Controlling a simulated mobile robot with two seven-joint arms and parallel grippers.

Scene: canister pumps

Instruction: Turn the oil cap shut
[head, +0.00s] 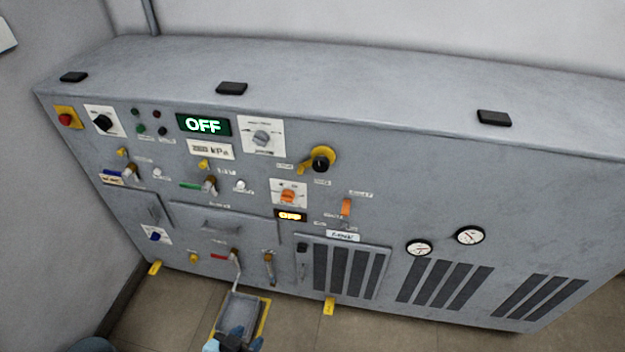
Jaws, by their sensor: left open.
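A black round cap (321,158) sits on a yellow ring with a yellow tab, on the upper middle of the grey cabinet front; it may be the oil cap, but the small labels around it are too blurred to read. I cannot tell how far it is turned. My left gripper (234,341), blue and black, is at the bottom edge of the head view, open. It is low over the front of the floor tray, well below and left of the black cap, touching no control. My right gripper is out of view.
A grey tray (240,305) lies on the floor below a spout. A wall closes the left side.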

